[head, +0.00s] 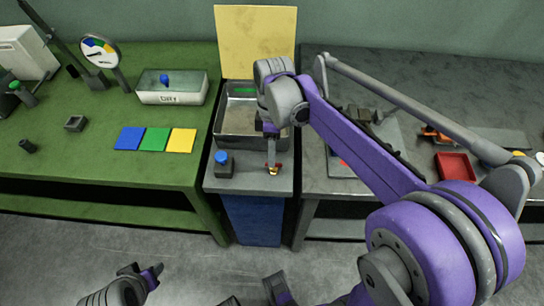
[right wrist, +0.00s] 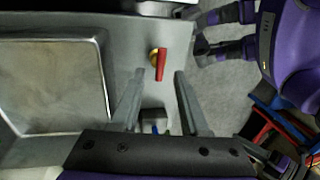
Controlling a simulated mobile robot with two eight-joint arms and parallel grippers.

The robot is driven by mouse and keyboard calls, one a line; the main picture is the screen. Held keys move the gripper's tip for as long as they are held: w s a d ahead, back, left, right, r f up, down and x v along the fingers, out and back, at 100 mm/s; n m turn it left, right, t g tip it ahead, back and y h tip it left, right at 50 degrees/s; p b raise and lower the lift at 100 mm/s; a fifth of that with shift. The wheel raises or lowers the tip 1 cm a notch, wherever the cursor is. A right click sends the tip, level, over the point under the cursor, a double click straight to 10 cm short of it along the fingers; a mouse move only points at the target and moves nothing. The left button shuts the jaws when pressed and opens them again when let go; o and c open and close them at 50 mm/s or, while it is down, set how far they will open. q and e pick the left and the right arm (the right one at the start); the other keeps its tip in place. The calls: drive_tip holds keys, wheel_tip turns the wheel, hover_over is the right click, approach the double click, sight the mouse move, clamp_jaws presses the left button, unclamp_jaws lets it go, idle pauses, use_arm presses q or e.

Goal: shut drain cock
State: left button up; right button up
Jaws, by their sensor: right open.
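The drain cock (head: 273,170) is a small brass body with a red lever, on the grey counter in front of the sink basin (head: 221,118). In the right wrist view the red lever (right wrist: 161,64) lies beside the brass part, roughly parallel to the nearby basin edge. My right gripper (head: 271,155) is just above the cock in the head view. Its open fingers (right wrist: 159,76) point at the lever in the wrist view, with nothing between them; contact is not visible. My left gripper (head: 147,275) is low at the bottom left, its jaw state unclear.
A dark block with a blue cap (head: 223,162) stands left of the cock. A yellow panel (head: 254,45) rises behind the basin. The green table (head: 70,155) holds colored squares, a gauge and a box. The right bench carries a red tray (head: 455,167). Grey floor is open in front.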

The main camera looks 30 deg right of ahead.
drive_tip(key=shift+s+a+f, duration=0.1)
drive_tip(key=shift+s+f, duration=0.1)
drive_tip(key=shift+f, duration=0.75)
drive_tip(key=shift+c, duration=0.2)
clamp_jaws()
